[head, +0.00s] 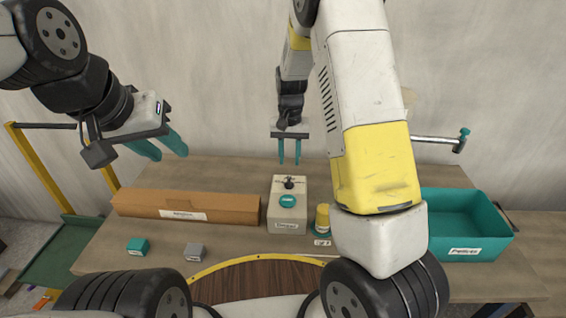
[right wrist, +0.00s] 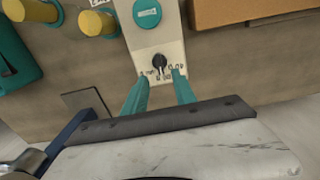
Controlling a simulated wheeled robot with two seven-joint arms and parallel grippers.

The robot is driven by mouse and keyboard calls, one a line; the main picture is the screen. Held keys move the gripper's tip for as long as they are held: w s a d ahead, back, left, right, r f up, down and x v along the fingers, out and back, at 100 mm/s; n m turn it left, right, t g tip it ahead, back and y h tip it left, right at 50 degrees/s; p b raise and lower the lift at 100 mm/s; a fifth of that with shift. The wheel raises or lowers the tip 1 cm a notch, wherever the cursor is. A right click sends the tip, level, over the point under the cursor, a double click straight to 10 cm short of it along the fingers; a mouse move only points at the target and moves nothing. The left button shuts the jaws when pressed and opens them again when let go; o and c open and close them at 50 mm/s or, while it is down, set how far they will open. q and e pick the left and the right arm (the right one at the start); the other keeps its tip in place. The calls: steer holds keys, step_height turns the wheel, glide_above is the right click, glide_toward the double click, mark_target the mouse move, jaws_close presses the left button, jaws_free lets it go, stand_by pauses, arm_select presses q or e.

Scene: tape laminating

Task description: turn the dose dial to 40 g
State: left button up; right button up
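The dose dial is a black knob (right wrist: 159,64) on the pale top of a dispenser box (head: 288,215), with small printed marks around it too blurred to read. The knob also shows at the back of the box top in the head view (head: 289,183). Contact cannot be told. My left gripper (head: 171,155) is open and empty at upper left.
A long cardboard box (head: 190,205) lies left of the dispenser. A yellow cylinder (head: 322,216) stands close on its right. A teal bin (head: 470,225) is at the right. Small teal (head: 138,246) and grey (head: 194,252) blocks lie at the front left.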

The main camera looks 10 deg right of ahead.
mark_target(289, 179)
step_height(289, 179, down, 8)
steer(key=shift+r, duration=0.1)
stand_by(0.4)
jaws_close()
